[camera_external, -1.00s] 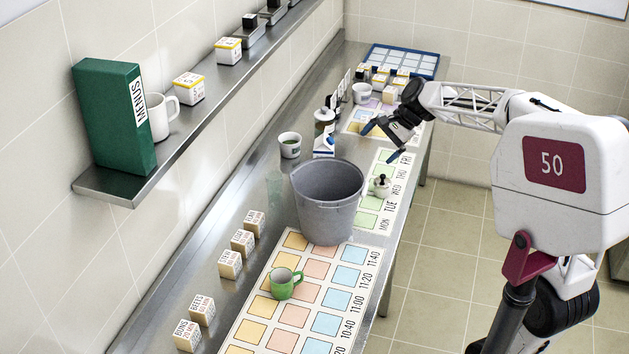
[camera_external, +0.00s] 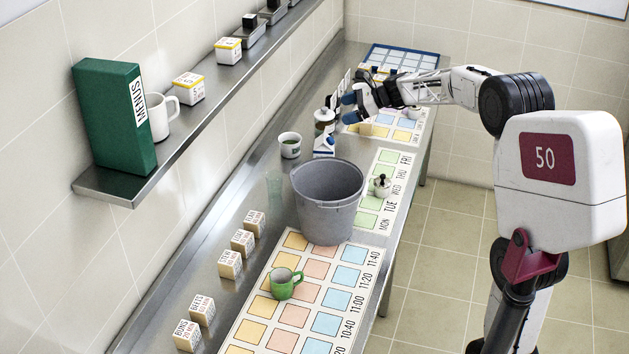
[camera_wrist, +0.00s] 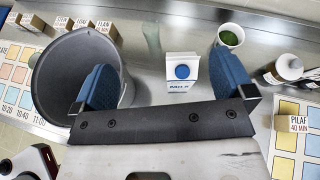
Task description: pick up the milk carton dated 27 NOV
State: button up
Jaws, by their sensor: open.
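A white milk carton with blue markings (camera_external: 324,144) stands upright on the steel counter behind the grey pot. It also shows in the wrist view (camera_wrist: 182,68), with a blue cap; its date is too small to read. My gripper (camera_external: 349,107) is open and empty, above the counter just beyond the carton. In the wrist view its two blue fingers (camera_wrist: 165,78) are wide apart, and the carton appears between them, nearer the right finger and apart from both.
The grey pot (camera_external: 327,190) stands close in front of the carton. A white cup with green contents (camera_external: 290,145) is left of it, and a lidded jar (camera_external: 325,120) is just behind. A PILAF block (camera_wrist: 299,124) lies to the right in the wrist view.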

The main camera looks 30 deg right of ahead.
jog(key=w+d+f+m, duration=0.1)
jog(key=w+m, duration=0.1)
jog(key=w, duration=0.1)
send_near(330, 138)
jog(key=shift+t+y, duration=0.3)
jog(key=shift+t, duration=0.1)
jog(key=a+f, duration=0.1)
jog(key=w+a+f, duration=0.1)
jog(key=a, duration=0.1)
jog(key=shift+w+a+f, duration=0.2)
jog(key=shift+f, duration=0.1)
jog(key=shift+x, duration=1.3)
jog(key=shift+x, duration=2.65)
